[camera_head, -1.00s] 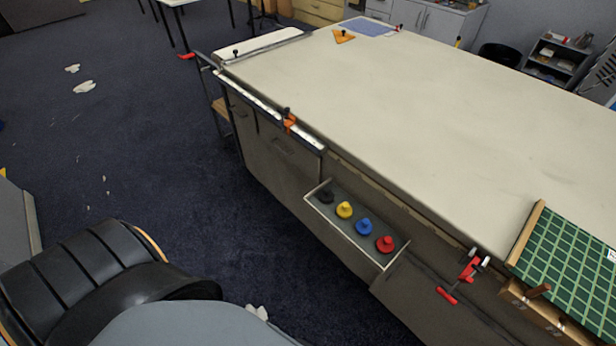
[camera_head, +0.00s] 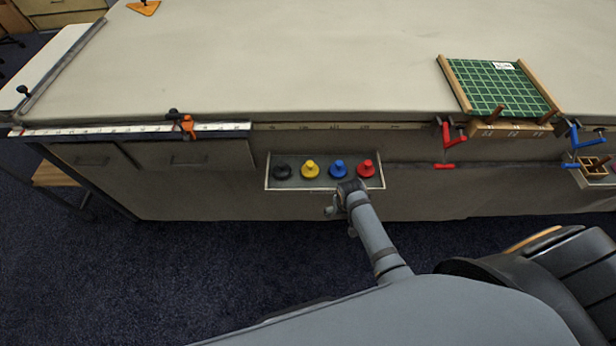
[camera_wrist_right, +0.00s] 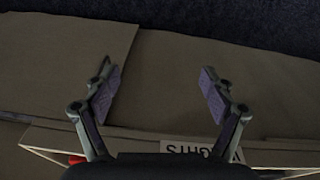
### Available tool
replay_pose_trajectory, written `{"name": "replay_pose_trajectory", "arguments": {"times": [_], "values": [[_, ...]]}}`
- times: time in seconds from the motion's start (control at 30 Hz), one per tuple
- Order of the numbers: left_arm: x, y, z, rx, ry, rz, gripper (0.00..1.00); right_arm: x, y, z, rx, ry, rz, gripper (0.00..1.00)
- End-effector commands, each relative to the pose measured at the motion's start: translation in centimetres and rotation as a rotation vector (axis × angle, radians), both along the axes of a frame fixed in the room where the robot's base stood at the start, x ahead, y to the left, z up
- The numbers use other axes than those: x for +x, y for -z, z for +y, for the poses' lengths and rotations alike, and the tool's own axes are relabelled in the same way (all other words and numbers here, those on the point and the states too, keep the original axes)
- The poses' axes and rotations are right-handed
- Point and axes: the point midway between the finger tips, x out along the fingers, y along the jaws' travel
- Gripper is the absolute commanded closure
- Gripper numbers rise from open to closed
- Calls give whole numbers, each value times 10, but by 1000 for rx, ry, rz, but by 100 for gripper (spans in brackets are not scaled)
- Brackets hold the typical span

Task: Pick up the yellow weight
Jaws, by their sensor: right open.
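The yellow weight (camera_head: 310,170) stands upright with its knob on top in an open drawer (camera_head: 268,183) below the table edge. It sits between a black weight (camera_head: 282,171) and a blue weight (camera_head: 338,169). A red weight (camera_head: 366,168) is at the drawer's right end. My right gripper (camera_head: 347,189) is at the drawer's front edge, right of the yellow weight and apart from it. In the right wrist view my right gripper (camera_wrist_right: 159,82) is open and empty, with the drawer's label (camera_wrist_right: 200,152) behind it. My left gripper is not in view.
The long cloth table (camera_head: 300,65) is mostly bare above the drawer. An orange clamp (camera_head: 186,124) is on its edge at left. A red clamp (camera_head: 447,140), a green gridded board (camera_head: 497,85) and a blue clamp (camera_head: 577,140) are at right.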

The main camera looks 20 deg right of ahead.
Motion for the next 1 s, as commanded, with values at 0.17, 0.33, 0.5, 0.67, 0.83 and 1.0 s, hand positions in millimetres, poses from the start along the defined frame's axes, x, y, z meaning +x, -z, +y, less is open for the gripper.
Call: {"name": "replay_pose_trajectory", "arguments": {"times": [0.17,0.33,0.5,0.67,0.83,1.0], "values": [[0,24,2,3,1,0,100,27,-57,5,9,60,-28,16],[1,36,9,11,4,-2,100,52,-111,14,31,144,-29,16],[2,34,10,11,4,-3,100,89,-133,32,53,218,0,16],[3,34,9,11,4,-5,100,121,-154,51,66,268,24,16],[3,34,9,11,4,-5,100,144,-174,67,69,304,44,16],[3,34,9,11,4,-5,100,148,-177,71,67,313,52,16]]}}
